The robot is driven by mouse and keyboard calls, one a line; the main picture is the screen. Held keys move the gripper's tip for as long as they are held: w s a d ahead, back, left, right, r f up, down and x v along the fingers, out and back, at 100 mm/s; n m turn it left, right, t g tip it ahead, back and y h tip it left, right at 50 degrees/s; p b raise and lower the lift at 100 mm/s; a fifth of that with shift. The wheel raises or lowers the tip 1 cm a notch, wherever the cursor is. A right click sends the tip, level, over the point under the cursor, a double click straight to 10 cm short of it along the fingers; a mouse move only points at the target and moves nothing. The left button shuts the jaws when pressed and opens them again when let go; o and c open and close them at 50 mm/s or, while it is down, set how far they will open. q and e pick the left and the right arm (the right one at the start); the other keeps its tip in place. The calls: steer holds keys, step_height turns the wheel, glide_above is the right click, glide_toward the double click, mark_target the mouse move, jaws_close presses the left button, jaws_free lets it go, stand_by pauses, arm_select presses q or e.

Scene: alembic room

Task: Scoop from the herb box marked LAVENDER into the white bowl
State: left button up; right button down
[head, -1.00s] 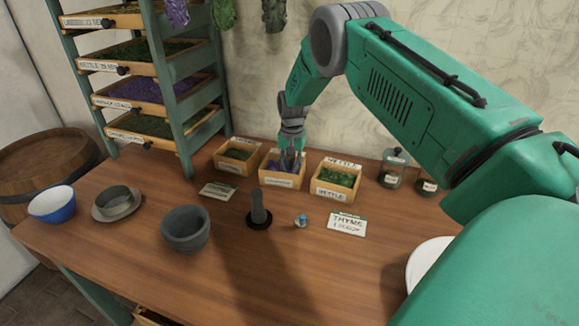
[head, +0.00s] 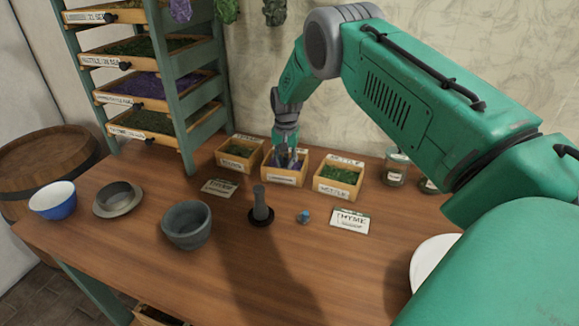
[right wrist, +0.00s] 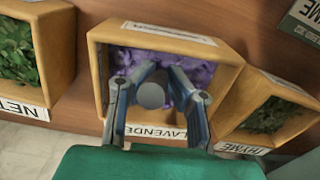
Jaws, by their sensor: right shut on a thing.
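The LAVENDER herb box (head: 283,181) is the middle of three small wooden boxes at the back of the table. It holds purple lavender (right wrist: 199,72), and its label shows in the right wrist view. My right gripper (head: 289,161) reaches down into this box. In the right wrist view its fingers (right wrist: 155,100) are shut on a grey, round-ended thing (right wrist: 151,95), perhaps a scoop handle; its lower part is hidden. A white round dish (head: 428,262), perhaps the white bowl, is at the right, partly covered by my right arm. My left gripper is not in view.
The NETTLE box (head: 337,190) and THYME box (head: 235,163) flank the lavender box. A grey mortar (head: 186,226), a pestle (head: 261,207), a blue bowl with white inside (head: 52,202) and a THYME card (head: 350,221) stand in front. Glass jars stand behind my arm.

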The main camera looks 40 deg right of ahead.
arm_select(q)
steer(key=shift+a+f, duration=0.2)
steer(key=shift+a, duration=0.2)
arm_select(e)
steer(key=shift+w+a+r, duration=0.15)
steer(key=shift+a+r, duration=0.05)
steer(key=shift+a, duration=0.25)
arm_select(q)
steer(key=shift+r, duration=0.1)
arm_select(e)
steer(key=shift+r, duration=0.1)
